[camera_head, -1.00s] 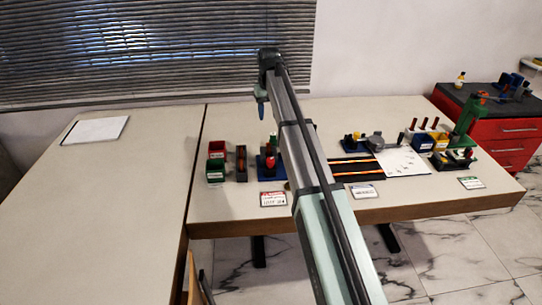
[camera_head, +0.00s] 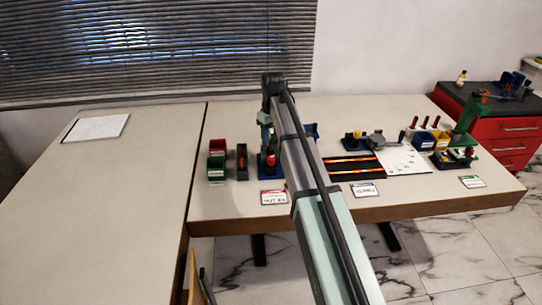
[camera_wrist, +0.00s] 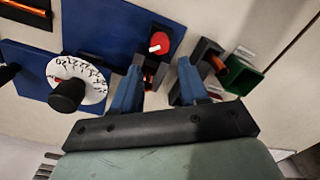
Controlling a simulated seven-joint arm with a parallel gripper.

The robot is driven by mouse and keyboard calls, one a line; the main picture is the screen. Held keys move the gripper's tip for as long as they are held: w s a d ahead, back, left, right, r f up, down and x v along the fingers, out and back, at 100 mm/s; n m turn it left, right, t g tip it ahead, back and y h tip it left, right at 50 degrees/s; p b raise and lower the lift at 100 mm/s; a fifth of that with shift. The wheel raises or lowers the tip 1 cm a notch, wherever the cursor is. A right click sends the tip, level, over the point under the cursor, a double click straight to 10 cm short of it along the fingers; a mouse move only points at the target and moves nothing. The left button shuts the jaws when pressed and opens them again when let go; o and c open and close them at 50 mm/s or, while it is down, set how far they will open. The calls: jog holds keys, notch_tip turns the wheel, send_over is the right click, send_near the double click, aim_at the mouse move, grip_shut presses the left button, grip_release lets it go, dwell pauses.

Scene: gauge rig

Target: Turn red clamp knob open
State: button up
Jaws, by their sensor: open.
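The red clamp knob (camera_wrist: 159,43) with a white pointer mark shows in the wrist view on a blue base plate (camera_wrist: 105,28). It lies just beyond my fingertips, nearly in line with the gap between them. My gripper (camera_wrist: 160,70) is open, with its two blue fingers apart and nothing visibly held. Whether it touches the fixture cannot be told. In the head view a red part (camera_head: 270,160) of the fixture shows just below the end of my arm, which hides much of the fixture.
A white dial (camera_wrist: 93,75) with a black knob stands beside the fixture. On the other side are a dark holder with an orange part (camera_wrist: 218,63) and a green bin (camera_wrist: 240,78). The left table (camera_head: 110,210) is mostly clear.

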aim_at(271, 157)
notch_tip(271, 157, down, 8)
jog(key=shift+a+f, duration=0.1)
jog(key=shift+f, duration=0.05)
dwell(0.3)
jog(key=c, duration=0.8)
